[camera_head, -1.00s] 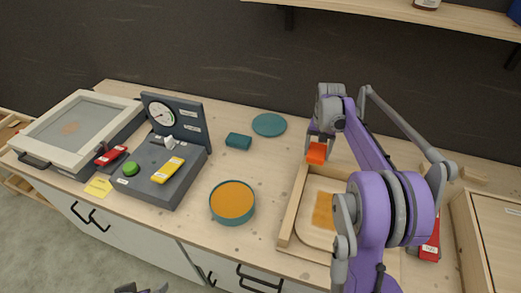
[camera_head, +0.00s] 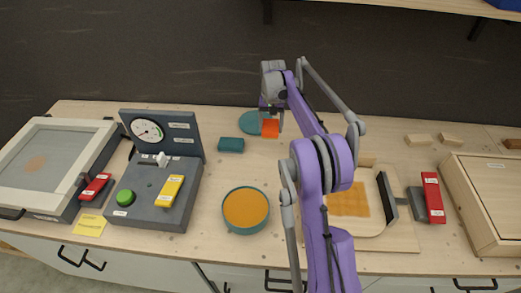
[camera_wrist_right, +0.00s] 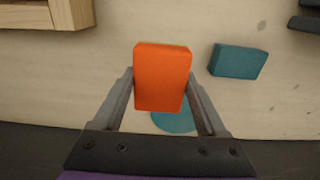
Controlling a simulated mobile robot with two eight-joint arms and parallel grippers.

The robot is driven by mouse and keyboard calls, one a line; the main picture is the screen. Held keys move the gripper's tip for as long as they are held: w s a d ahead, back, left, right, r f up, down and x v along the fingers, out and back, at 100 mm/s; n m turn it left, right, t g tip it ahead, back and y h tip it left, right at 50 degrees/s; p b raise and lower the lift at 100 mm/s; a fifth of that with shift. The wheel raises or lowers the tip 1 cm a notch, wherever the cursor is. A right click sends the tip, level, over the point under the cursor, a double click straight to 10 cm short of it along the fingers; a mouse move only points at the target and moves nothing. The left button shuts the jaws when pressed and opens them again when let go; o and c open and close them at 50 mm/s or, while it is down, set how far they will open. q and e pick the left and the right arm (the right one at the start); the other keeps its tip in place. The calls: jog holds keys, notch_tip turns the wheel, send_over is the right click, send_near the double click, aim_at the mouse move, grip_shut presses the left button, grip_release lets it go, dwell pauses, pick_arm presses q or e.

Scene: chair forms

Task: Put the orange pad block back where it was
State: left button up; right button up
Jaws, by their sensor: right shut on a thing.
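The orange pad block (camera_head: 270,128) is held between the fingers of my right gripper (camera_head: 271,112), above the back middle of the table. In the right wrist view the orange block (camera_wrist_right: 162,77) sits between both fingers of the gripper (camera_wrist_right: 160,95). A flat teal disc (camera_head: 249,122) lies on the table behind the block; the wrist view shows part of the disc (camera_wrist_right: 173,121) beyond it. A teal block (camera_head: 231,144) lies on the table to the left. My left gripper is not in view.
A round teal dish with orange filling (camera_head: 245,208) stands in front. A dark gauge console (camera_head: 160,185) stands left, beside a framed press (camera_head: 52,160). A wooden tray with an orange patch (camera_head: 348,203), a red-handled tool (camera_head: 432,198) and a wooden box (camera_head: 488,220) are right.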

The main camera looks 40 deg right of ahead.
aim_at(270, 151)
notch_tip(270, 151, down, 10)
jog(key=shift+f, duration=0.1)
dwell(0.4)
jog(key=shift+f, duration=0.2)
jog(key=o, duration=1.2)
jog(key=shift+r, duration=0.1)
